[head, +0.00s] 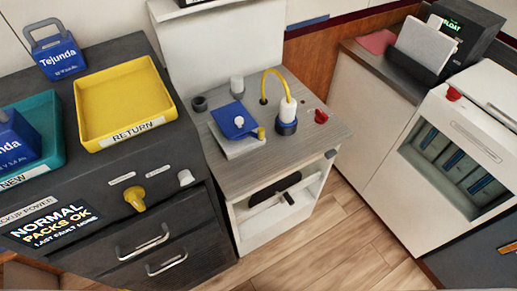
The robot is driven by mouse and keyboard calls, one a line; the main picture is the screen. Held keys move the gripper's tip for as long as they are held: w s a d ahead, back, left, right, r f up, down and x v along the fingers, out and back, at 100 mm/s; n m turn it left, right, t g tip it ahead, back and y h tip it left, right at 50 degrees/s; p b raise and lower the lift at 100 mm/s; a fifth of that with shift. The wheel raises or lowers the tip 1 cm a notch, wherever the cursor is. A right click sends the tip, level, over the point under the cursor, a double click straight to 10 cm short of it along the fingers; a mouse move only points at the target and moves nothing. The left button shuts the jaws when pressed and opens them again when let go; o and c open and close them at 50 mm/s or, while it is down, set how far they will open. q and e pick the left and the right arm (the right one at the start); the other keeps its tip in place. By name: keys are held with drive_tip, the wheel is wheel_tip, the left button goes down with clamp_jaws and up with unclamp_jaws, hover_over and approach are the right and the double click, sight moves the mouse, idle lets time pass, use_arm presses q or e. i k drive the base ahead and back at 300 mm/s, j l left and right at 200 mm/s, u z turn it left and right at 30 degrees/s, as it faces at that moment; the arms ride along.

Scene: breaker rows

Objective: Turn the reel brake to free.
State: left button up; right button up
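No label reading "reel brake" is legible, so I cannot tell for sure which control it is. Another red knob (453,94) is on the white unit at right. The knobs' set positions are too small to read. Neither of my grippers is in view.
A yellow RETURN tray (156,123) and a teal NEW tray (52,157) stand on the dark cabinet, with blue Tejunda packs (60,60). A blue-lidded box (234,121) sits on the wood top (233,180). The wooden floor (340,245) in front is clear.

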sight(332, 153)
drive_tip(key=u, duration=0.5)
drive_tip(key=l+u, duration=1.15)
drive_tip(key=k+l+u, duration=0.1)
drive_tip(key=l+u, duration=0.25)
drive_tip(key=l, duration=0.1)
